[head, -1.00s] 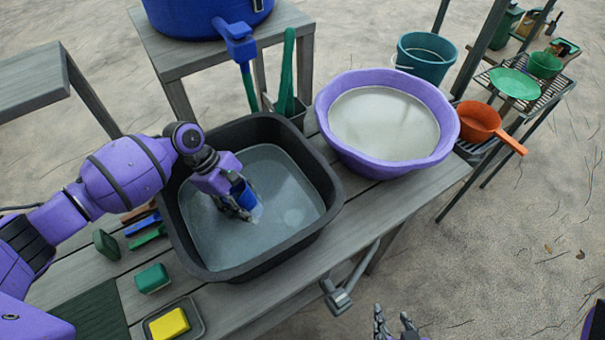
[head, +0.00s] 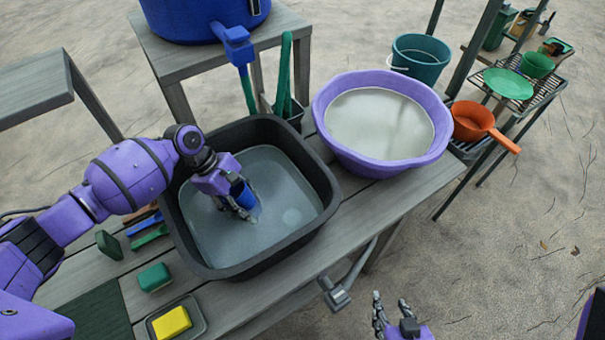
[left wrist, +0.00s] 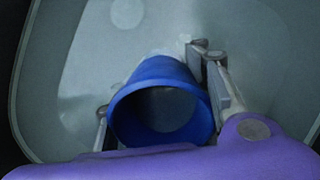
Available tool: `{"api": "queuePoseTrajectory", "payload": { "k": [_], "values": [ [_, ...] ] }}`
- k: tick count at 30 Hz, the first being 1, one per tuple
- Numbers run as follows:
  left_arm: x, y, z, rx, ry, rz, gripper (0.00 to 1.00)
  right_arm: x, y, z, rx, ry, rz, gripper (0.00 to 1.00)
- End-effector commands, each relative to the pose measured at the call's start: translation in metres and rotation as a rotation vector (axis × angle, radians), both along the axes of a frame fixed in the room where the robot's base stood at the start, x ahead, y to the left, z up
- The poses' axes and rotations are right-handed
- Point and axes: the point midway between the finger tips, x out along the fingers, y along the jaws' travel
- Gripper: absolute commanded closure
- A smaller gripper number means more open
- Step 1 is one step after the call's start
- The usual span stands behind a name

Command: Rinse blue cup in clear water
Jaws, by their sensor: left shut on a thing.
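The blue cup (head: 243,194) is in my left gripper (head: 244,206), over the dark grey basin (head: 325,205). In the left wrist view the cup (left wrist: 160,75) sits between the two fingers of the left gripper (left wrist: 158,95), its open rim facing the camera. The basin holds clear, greyish water (head: 280,180). The cup's lower end is at or in the water; how deep I cannot tell. My right gripper (head: 392,318) is at the bottom edge of the head view, empty, with its fingers apart.
A purple tub (head: 445,140) of cloudy water stands right of the basin. A blue barrel (head: 190,18) with a tap stands behind. A green sponge (head: 154,278) and a yellow sponge (head: 171,322) lie in front. An orange dipper (head: 474,120) is on a rack at right.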

Motion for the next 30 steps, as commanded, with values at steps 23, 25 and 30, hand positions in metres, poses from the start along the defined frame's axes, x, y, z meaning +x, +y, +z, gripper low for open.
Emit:
{"api": "queuePoseTrajectory", "payload": {
  "k": [23,25,30],
  "values": [
    [0.004,-0.012,0.019,-0.001,-0.002,0.0,0.82,0.019,0.0,0.028,0.0,-0.051,0.0,0.6],
    [0.004,-0.012,0.025,-0.001,-0.002,0.0,0.82,0.024,0.0,0.034,0.0,-0.062,0.0,0.6],
    [0.004,-0.013,0.037,-0.002,-0.004,0.0,0.82,0.033,0.0,0.048,0.0,-0.088,0.0,0.6]
  ]
}}
